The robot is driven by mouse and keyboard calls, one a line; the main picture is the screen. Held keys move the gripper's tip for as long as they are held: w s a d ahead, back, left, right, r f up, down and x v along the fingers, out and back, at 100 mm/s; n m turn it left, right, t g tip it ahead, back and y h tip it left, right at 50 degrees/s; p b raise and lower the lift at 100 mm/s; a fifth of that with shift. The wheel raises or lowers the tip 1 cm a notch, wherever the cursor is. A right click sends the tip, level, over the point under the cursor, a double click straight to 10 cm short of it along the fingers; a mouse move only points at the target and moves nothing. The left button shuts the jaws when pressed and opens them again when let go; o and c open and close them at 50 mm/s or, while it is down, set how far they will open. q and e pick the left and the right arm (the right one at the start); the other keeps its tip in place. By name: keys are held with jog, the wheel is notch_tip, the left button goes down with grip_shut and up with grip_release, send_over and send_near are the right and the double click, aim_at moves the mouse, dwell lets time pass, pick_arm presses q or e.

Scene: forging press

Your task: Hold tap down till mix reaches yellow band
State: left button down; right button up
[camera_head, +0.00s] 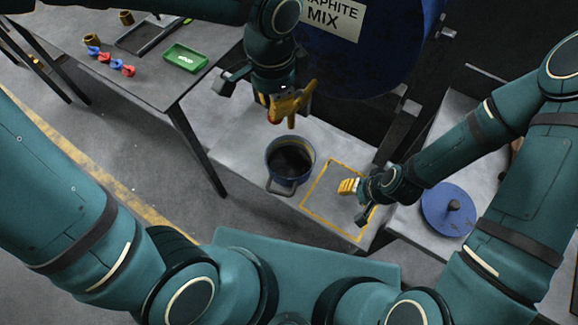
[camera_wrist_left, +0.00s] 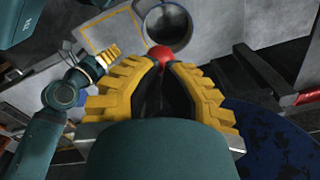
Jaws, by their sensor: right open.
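A blue drum labelled GRAPHITE MIX (camera_head: 400,45) is at the top of the head view. A red ball knob (camera_wrist_left: 160,56), which looks like the tap's, shows between my left fingertips. My left gripper (camera_head: 287,105) is closed around it below the drum; the tap body is hidden. A dark blue pot (camera_head: 268,168) stands upright on the bench below, with dark contents; it also shows in the left wrist view (camera_wrist_left: 146,10). My right gripper (camera_head: 356,199) is open and empty over the yellow outlined square (camera_head: 322,192).
A blue round lid (camera_head: 438,218) with a knob lies at the right. A table (camera_head: 150,75) at the left carries a green tray (camera_head: 186,58), several small red and blue parts and a dark tray. The outlined square's bench area is clear beside the pot.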

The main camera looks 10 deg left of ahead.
pick_arm(q)
jog(key=shift+f+b, duration=1.25)
jog(key=shift+f, duration=0.5)
pick_arm(e)
jog(key=shift+f, duration=1.35)
pick_arm(q)
jog(key=shift+s, duration=0.1)
pick_arm(e)
jog(key=shift+s+f, duration=0.1)
jog(key=shift+s, duration=0.05)
dwell(4.7)
